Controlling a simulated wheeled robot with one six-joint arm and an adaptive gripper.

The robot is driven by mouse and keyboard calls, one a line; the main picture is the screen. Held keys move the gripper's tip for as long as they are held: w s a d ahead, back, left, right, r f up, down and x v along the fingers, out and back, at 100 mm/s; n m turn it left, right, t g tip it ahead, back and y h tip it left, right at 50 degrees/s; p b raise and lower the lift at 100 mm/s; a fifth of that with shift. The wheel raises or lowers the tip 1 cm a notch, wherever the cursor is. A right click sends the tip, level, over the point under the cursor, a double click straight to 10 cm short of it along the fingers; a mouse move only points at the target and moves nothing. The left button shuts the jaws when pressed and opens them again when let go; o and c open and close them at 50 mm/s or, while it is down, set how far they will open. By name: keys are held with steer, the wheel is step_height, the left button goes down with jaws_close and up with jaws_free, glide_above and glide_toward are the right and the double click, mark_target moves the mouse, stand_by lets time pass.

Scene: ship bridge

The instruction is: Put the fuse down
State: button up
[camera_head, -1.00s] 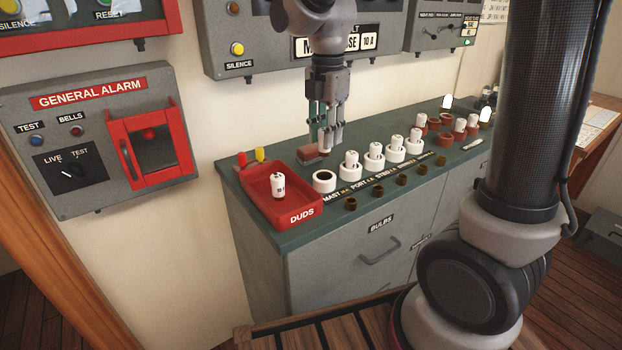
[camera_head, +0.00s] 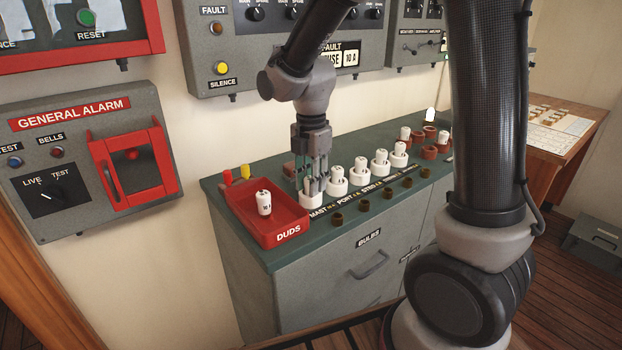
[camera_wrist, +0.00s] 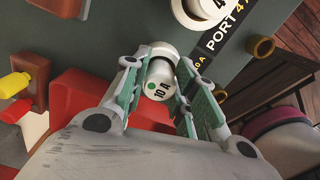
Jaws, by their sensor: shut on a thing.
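My gripper (camera_head: 312,182) points down over the front-left white socket, at the MAST label (camera_head: 318,212). In the wrist view my gripper (camera_wrist: 160,76) is shut on a white fuse (camera_wrist: 158,88) marked 10 A with a green dot. The white socket (camera_head: 311,201) is right under the fingertips; its rim (camera_wrist: 152,50) shows around the fuse's far end in the wrist view. I cannot tell how deep the fuse sits in it. The fingers mostly hide the fuse in the head view.
White sockets with fuses (camera_head: 338,180) run to the right. Small brown rings (camera_head: 337,219) line the front. A brown block (camera_head: 290,170) lies behind.

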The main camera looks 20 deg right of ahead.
steer(key=o, duration=1)
step_height(320, 180, up, 13)
steer(key=s+d+m+t, duration=0.1)
steer(key=s+d+m, duration=0.4)
steer(key=m, duration=0.3)
steer(key=s+d+m+t, duration=0.2)
steer(key=s+d+m, duration=0.2)
steer(key=s+m, duration=0.3)
steer(key=s+d+m+t, duration=0.1)
steer(key=s+d+m, duration=0.4)
steer(key=s+m, duration=0.2)
steer(key=shift+d+r+m, duration=0.35)
steer(key=shift+r+m, duration=0.05)
steer(key=shift+m, duration=0.5)
